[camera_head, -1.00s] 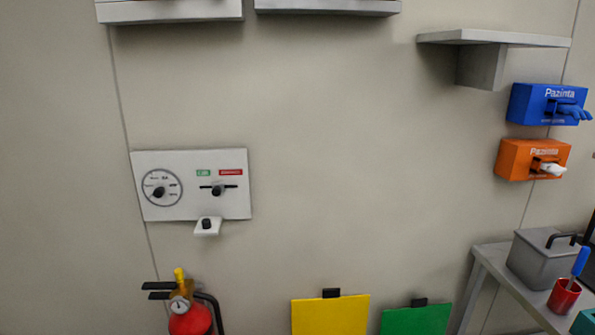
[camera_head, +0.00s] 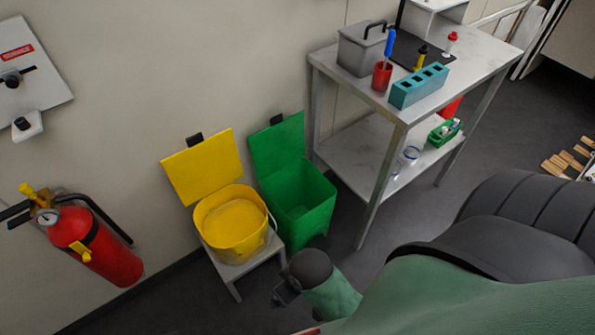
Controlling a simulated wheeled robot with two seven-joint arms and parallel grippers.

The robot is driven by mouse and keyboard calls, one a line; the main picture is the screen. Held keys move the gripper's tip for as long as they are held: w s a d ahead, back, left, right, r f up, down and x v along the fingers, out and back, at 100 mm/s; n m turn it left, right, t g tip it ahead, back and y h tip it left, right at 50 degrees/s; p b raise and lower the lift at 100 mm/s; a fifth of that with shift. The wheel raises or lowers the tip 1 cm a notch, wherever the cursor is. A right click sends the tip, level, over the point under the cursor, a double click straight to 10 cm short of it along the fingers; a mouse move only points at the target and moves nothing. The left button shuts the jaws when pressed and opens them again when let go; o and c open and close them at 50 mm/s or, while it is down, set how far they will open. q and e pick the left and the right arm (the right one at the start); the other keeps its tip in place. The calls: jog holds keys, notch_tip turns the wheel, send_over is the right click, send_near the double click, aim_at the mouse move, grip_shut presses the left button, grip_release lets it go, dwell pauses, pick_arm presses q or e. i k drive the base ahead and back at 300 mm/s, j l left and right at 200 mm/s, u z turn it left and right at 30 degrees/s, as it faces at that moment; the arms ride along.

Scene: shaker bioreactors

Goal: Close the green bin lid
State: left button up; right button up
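The green bin (camera_head: 315,200) stands on the floor by the wall, right of the yellow bucket. Its square green lid (camera_head: 277,143) is open and stands up at the back, near the wall, with a small dark tab on its top edge. The inside of the bin shows and looks empty. My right arm comes in from the lower right. A small dark part at its end, seemingly the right gripper (camera_head: 285,292), is in front of and below the bin, apart from the lid; its fingers are not clear. My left gripper is not in view.
A yellow bucket (camera_head: 232,243) with its yellow lid (camera_head: 203,167) raised stands on a low grey stand (camera_head: 236,270) left of the bin. A metal table (camera_head: 335,62) with a lower shelf is close on the right. A red fire extinguisher (camera_head: 95,250) hangs at left.

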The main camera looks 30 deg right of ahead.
aim_at(274, 148)
jog(key=z, duration=1)
